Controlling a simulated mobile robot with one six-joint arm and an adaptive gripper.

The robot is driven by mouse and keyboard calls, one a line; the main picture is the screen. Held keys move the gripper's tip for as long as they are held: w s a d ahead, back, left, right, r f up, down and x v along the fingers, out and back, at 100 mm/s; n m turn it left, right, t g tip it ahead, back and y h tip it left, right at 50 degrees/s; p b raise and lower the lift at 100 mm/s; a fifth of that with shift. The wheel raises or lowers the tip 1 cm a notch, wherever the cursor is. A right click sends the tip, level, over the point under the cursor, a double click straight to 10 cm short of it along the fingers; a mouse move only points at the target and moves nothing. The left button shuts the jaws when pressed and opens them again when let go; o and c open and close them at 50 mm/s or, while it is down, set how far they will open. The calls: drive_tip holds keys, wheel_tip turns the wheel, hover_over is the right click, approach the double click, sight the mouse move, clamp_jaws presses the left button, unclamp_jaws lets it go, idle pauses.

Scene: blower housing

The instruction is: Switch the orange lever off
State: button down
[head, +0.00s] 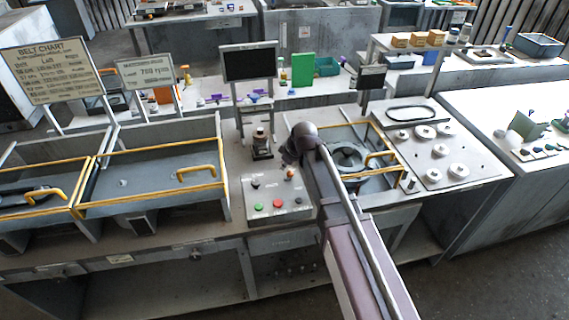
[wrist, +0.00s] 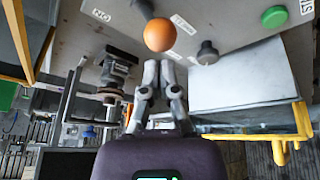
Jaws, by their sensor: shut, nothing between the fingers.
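The orange lever's round knob (wrist: 160,35) is just beyond my fingertips in the wrist view, with its dark shaft running up behind it. In the head view the orange knob (head: 290,173) is small, on the grey control panel (head: 262,193). My gripper (wrist: 158,68) is shut and empty, its tips close to the knob; I cannot tell whether they touch it. An ON label (wrist: 102,15) is left of the lever; other labels to its right are too small to read surely. My arm hides part of the panel's right side in the head view.
The panel also has a green button (head: 259,206), a red button (head: 278,203) and a dark knob (wrist: 207,53). A dark stacked device (head: 261,145) stands behind the panel. Yellow-railed bays lie to both sides, the right one holding a round blower housing (head: 347,156).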

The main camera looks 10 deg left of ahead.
drive_tip(key=shift+w+a, duration=0.1)
drive_tip(key=shift+r+p, duration=0.8)
drive_tip(key=shift+a+r, duration=0.1)
drive_tip(key=a+r+p, duration=0.3)
drive_tip(key=s+d+r+p, duration=0.3)
drive_tip(key=s+d, duration=0.2)
drive_tip(key=s, duration=0.1)
drive_tip(key=shift+s+d, duration=0.25)
drive_tip(key=shift+d, duration=0.1)
drive_tip(key=shift+r, duration=0.1)
idle(0.6)
